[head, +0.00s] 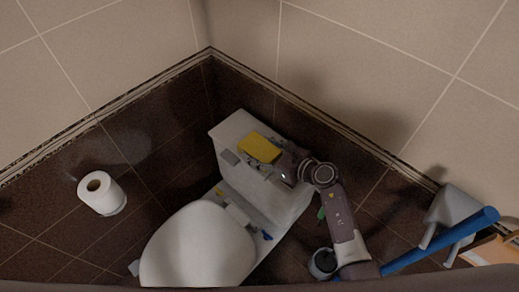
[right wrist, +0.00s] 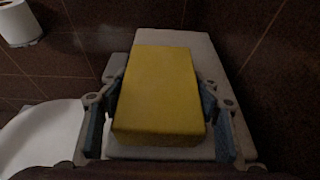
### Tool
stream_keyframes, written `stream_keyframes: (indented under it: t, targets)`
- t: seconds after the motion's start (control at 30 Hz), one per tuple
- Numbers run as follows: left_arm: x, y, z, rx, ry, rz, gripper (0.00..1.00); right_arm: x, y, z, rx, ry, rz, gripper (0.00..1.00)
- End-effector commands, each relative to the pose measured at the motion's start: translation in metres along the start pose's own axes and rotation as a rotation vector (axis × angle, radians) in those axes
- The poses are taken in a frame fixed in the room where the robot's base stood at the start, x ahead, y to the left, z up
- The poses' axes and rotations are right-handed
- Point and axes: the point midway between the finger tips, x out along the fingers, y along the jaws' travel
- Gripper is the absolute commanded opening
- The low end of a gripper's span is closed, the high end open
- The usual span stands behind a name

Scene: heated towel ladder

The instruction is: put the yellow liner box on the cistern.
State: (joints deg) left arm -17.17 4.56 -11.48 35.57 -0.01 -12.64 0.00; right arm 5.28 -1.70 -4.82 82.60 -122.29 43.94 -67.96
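The yellow liner box (head: 259,148) lies flat on or just over the top of the white cistern (head: 228,126); I cannot tell whether it touches the lid. In the right wrist view the box (right wrist: 160,90) points away from me, with the pale cistern top (right wrist: 205,57) around and beneath it. My right gripper (head: 281,166) is at the box's near end. Its blue-padded fingers (right wrist: 160,105) stand along both long sides of the box, close against it, and appear shut on it. My left gripper is not in view.
The toilet's white lid (head: 198,245) is in front of the cistern. A paper roll (head: 101,192) stands at the left. A blue bar (head: 440,242) and a grey container (head: 452,210) are at the right. Tiled walls (head: 350,60) close in behind the cistern.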

Motion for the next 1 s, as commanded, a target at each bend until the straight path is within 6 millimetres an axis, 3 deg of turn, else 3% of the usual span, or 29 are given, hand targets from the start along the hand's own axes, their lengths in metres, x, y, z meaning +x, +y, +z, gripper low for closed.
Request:
stream_keyframes:
  t: [0.17, 0.57, 1.0]
  targets:
    - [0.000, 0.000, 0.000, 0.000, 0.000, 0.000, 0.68, 0.000, 0.000, 0.000, 0.001, 0.000, 0.000, 0.75]
    - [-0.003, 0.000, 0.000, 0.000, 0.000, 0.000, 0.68, -0.005, -0.001, 0.002, 0.001, 0.002, -0.002, 0.75]
    - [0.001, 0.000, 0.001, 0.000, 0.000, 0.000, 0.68, -0.087, 0.000, 0.000, -0.002, 0.003, -0.001, 0.75]
